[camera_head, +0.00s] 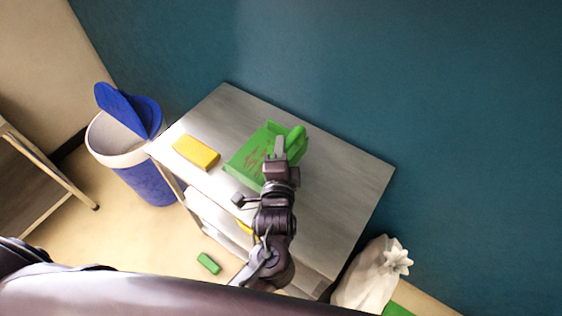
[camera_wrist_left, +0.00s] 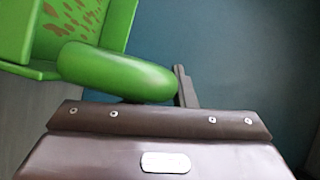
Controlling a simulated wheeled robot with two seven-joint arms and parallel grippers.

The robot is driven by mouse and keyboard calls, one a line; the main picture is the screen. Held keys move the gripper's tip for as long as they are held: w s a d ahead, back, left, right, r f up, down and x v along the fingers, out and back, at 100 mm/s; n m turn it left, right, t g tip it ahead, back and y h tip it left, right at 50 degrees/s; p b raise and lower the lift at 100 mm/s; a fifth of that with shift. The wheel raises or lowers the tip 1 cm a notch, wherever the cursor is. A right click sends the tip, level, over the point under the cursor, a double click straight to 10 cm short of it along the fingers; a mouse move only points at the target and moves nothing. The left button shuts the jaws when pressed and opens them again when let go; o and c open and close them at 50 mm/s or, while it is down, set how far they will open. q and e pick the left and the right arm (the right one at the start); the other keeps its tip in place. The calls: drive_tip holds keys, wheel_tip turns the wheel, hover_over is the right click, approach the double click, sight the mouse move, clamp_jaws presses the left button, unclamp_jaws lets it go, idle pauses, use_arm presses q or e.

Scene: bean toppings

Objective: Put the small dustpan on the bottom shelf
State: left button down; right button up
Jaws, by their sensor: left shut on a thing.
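The small green dustpan (camera_head: 252,158) is at the top of the shelf unit, over its grey top board; I cannot tell whether it touches the board. Brown specks show in its pan. My left gripper (camera_head: 279,148) is shut on the dustpan's handle. In the left wrist view the green handle (camera_wrist_left: 110,70) runs to the gripper (camera_wrist_left: 180,90), and the speckled pan is at the upper left. The shelf unit (camera_head: 345,185) has a lower white shelf (camera_head: 215,215) showing on its left side; its bottom shelf is mostly hidden by the top and my arm. My right gripper is not in view.
A yellow sponge-like block (camera_head: 196,152) lies on the top board, left of the dustpan. A blue-and-white bin (camera_head: 145,180) with its lid raised stands left of the unit. A small green block (camera_head: 208,263) lies on the floor. A white bag (camera_head: 365,280) stands at the right.

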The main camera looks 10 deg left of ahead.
use_arm(q)
wheel_tip(320, 180, up, 13)
drive_tip(key=s+a+f+m+h+b, duration=0.2)
drive_tip(key=a+f+h+b, duration=0.1)
drive_tip(key=a+f, duration=0.55)
drive_tip(key=s+a, duration=0.1)
drive_tip(key=s, duration=0.6)
drive_tip(key=shift+s+f, duration=0.35)
drive_tip(key=shift+f, duration=0.05)
drive_tip(key=shift+a, duration=0.1)
idle(0.5)
